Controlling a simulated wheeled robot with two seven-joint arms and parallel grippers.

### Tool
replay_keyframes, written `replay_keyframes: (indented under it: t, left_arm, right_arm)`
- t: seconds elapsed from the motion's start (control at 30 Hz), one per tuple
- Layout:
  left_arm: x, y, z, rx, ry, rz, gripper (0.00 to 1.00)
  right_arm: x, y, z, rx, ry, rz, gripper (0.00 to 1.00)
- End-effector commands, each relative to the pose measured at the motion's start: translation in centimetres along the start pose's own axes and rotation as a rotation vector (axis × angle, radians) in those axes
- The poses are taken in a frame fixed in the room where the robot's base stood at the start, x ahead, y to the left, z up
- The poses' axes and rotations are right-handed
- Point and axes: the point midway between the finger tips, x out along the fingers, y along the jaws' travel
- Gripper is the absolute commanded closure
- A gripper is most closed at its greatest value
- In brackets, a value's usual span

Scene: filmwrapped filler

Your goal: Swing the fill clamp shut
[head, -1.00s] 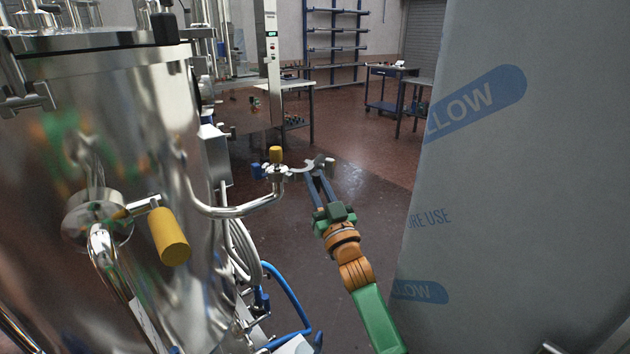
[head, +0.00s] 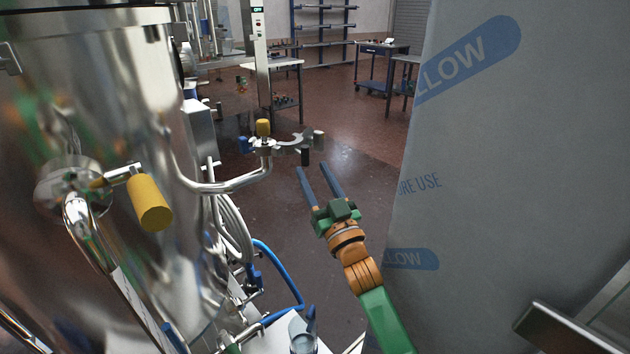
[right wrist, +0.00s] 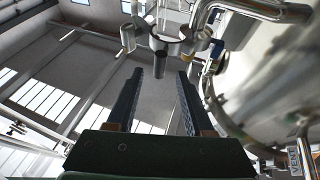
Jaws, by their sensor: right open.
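The fill clamp (head: 297,142) is a metal clamp with a curved jaw at the end of a bent steel pipe (head: 232,184). Its arm stands out to the right, and a gap shows at the curved jaw, so it looks open. A dark handle (head: 305,157) hangs below its outer end; it also shows in the right wrist view as a dark cylinder (right wrist: 160,71). My right gripper (head: 313,168) is open and empty. Its fingertips point up just below the handle, apart from the clamp as far as I can tell. My left gripper is out of view.
A shiny steel tank (head: 95,200) with a yellow-handled valve (head: 150,203) fills the left. A large grey wrapped panel (head: 520,190) closes off the right. Hoses (head: 280,265) run low beside the tank. Open floor (head: 345,150) lies behind the clamp.

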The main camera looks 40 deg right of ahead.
Motion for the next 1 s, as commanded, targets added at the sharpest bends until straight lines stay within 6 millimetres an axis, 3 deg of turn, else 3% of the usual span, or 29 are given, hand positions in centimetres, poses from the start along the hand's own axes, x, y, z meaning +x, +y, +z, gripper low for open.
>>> replay_keyframes:
  t: [0.1, 0.33, 0.37, 0.4, 0.47, 0.53, 0.6, 0.67, 0.73, 0.8, 0.87, 1.0]
  left_arm:
    - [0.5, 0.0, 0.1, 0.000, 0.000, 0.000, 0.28]
    - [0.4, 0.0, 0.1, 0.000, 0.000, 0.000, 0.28]
    - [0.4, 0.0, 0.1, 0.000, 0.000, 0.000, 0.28]
    - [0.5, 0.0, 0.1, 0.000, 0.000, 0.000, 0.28]
    - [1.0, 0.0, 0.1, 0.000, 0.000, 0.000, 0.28]
    - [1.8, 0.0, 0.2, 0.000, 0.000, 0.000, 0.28]
    - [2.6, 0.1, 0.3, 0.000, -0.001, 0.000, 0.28]
    - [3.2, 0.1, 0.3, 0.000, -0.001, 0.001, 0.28]
    - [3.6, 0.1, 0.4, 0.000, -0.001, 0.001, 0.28]
    - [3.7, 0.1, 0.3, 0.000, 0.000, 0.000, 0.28]
    - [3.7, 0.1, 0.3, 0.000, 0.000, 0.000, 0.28]
    - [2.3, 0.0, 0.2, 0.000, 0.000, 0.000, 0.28]
  right_arm:
    - [-1.3, 0.0, 0.1, 0.001, 0.000, 0.000, 0.48]
    - [-1.4, 0.0, -0.1, 0.000, 0.000, 0.001, 0.48]
    - [-1.3, 0.0, 0.0, 0.000, -0.001, 0.001, 0.56]
    - [-1.2, -0.1, 0.4, -0.003, -0.015, 0.010, 0.65]
    - [-0.4, -0.5, 2.3, -0.015, -0.077, 0.051, 0.65]
    - [1.1, -1.8, 5.5, -0.048, -0.215, 0.148, 0.65]
    - [2.4, -3.5, 7.2, -0.098, -0.355, 0.282, 0.65]
    - [2.8, -4.8, 6.3, -0.145, -0.429, 0.406, 0.65]
    - [2.5, -5.8, 4.0, -0.184, -0.461, 0.539, 0.65]
    - [2.3, -5.5, 0.1, -0.171, -0.418, 0.660, 0.65]
    - [2.0, -5.3, -2.2, -0.157, -0.388, 0.730, 0.65]
    - [3.0, -3.7, -3.6, -0.155, -0.370, 0.778, 0.65]
